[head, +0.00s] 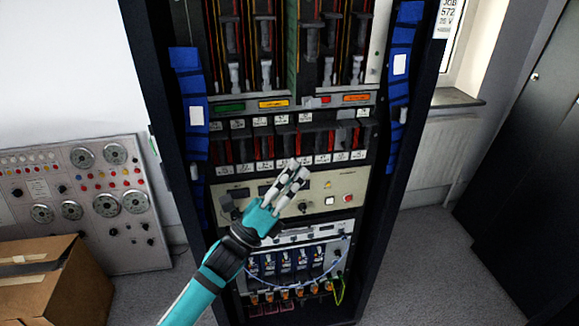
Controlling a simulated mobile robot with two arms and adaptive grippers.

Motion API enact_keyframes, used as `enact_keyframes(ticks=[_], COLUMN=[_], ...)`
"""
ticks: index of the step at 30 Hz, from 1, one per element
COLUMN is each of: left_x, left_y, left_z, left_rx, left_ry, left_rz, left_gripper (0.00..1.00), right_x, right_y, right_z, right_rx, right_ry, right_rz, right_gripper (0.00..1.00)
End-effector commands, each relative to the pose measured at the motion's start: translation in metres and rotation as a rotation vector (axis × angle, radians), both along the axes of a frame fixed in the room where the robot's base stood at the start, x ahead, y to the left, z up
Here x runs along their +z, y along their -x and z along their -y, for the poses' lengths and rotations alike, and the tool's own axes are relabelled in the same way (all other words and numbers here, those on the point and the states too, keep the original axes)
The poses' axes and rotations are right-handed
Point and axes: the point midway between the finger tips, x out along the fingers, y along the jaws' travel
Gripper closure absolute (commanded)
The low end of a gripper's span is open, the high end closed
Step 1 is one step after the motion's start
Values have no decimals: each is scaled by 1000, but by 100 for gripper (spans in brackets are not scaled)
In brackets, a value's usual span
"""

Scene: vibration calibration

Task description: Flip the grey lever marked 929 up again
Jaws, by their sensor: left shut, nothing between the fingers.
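A tall dark cabinet (168,130) stands in the middle of the head view. A row of dark and grey levers (322,140) with small white labels runs across its middle. The label numbers are too small to read, so I cannot tell which lever is marked 929 or its position. My left gripper (298,172) is shut and empty. Its fingertips are in front of the lower label row, just below the levers, and hide part of it. I cannot tell whether they touch anything. My right gripper is out of view.
Below the levers is a cream panel (325,186) with a red button (348,198). Blue strips (193,100) hang on both cabinet sides. A grey dial panel (85,215) and a cardboard box (50,285) stand at left. The floor at right (430,270) is clear.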

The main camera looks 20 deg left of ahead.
Motion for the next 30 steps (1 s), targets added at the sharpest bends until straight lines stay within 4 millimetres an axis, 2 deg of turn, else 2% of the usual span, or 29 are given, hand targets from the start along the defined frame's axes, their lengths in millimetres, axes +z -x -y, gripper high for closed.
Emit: enact_keyframes(ticks=[1,9,13,19,30], left_x=[14,48,65,75,75], left_y=[-8,-48,-55,-61,-62], left_z=[4,27,19,15,14], left_rx=[-1,0,2,1,1], left_ry=[1,1,-2,-1,0], left_rz=[3,1,1,-1,-1], left_gripper=[100,100,100,100,100], right_x=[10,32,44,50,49], right_y=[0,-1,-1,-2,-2], right_z=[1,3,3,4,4], right_rx=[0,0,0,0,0], right_ry=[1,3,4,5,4], right_rz=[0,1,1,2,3], right_gripper=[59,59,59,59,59])
